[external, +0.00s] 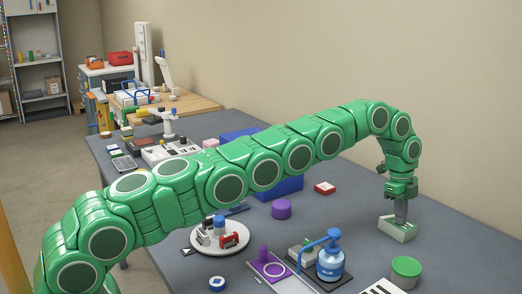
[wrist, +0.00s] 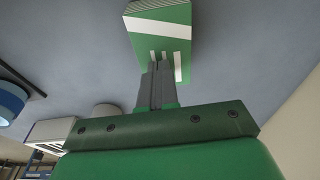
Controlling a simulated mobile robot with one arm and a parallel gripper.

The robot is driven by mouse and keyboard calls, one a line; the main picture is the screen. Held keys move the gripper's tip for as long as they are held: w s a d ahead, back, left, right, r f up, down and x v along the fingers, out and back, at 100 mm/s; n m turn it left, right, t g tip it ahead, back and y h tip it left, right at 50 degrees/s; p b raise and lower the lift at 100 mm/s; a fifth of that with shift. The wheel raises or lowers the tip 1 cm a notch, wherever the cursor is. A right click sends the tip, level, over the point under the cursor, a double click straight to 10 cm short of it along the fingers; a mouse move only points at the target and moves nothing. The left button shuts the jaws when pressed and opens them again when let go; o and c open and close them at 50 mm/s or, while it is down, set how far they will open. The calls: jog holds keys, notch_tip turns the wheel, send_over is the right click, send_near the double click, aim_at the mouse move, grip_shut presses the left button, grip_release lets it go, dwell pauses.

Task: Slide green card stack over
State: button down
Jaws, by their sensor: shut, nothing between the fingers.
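The green card stack (external: 398,229), a low block with a white stripe on its green top, lies on the grey table (external: 448,215) at the right in the external view. It also shows at the top of the wrist view (wrist: 163,32). My gripper (external: 401,219) is shut and empty, pointing down with its fingertips at the stack. In the wrist view the closed fingertips (wrist: 158,62) overlap the near edge of the stack's top. I cannot tell whether they press on it or sit just above it.
A green cylinder (external: 406,270) stands in front of the stack. A striped card (external: 383,287) lies at the front. The table right of the stack is clear.

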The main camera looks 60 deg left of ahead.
jog(key=shift+s+f, duration=0.1)
jog(key=shift+f, duration=0.35)
jog(key=a, duration=1.2)
jog(key=a+f, duration=0.1)
jog(key=a, duration=0.6)
jog(key=shift+a, duration=0.5)
jog(key=shift+f, duration=0.1)
jog(key=shift+r, duration=0.8)
jog(key=shift+d+r, duration=0.1)
jog(key=shift+d, duration=0.15)
